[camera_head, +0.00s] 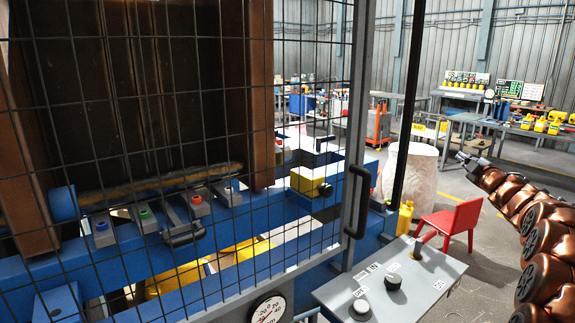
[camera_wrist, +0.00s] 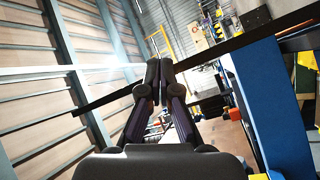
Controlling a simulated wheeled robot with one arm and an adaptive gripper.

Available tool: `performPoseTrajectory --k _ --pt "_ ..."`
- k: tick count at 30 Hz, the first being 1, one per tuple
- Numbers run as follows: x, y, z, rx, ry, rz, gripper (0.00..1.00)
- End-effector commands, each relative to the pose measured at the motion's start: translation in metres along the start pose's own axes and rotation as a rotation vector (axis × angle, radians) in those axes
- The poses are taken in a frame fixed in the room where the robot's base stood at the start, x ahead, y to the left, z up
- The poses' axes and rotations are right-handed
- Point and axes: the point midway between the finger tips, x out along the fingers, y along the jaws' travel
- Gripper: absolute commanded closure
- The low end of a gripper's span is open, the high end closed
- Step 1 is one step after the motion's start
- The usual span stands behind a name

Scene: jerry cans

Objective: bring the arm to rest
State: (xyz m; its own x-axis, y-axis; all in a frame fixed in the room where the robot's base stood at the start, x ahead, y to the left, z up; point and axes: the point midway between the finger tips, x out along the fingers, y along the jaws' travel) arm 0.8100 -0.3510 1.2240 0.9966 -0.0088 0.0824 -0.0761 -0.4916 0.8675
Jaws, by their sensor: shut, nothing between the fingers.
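My gripper (camera_head: 473,164) is at the right of the head view, at the end of my copper-coloured arm. It is raised in front of the workshop floor, to the right of the red chair. In the wrist view my gripper (camera_wrist: 159,82) shows two dark fingers with their tips together and nothing between them. The wrist view is tilted, so the wall and the blue frame appear slanted.
A machine behind a wire mesh door (camera_head: 180,130) fills the left, with a black door handle (camera_head: 358,201). A grey control panel (camera_head: 395,283) with knobs stands at the front. A red chair (camera_head: 452,222) and a whitish drum (camera_head: 410,174) stand beyond. Yellow cans (camera_head: 541,124) sit on back tables.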

Motion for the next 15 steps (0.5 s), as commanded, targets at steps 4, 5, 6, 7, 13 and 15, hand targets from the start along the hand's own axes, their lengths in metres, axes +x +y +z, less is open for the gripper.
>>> performPoseTrajectory --k 4,5,6,7,13,15 --pt "-0.009 -0.001 -0.022 0.102 -0.118 0.001 1.0" --pt "-0.011 -0.002 -0.026 0.122 -0.142 -0.001 1.0" --pt "-0.016 -0.003 -0.031 0.147 -0.174 -0.004 1.0" --pt "-0.02 -0.006 -0.034 0.168 -0.201 -0.008 1.0" --pt "-0.055 -0.034 -0.053 0.3 -0.377 -0.059 1.0" --pt "-0.071 -0.047 -0.06 0.344 -0.44 -0.084 1.0"
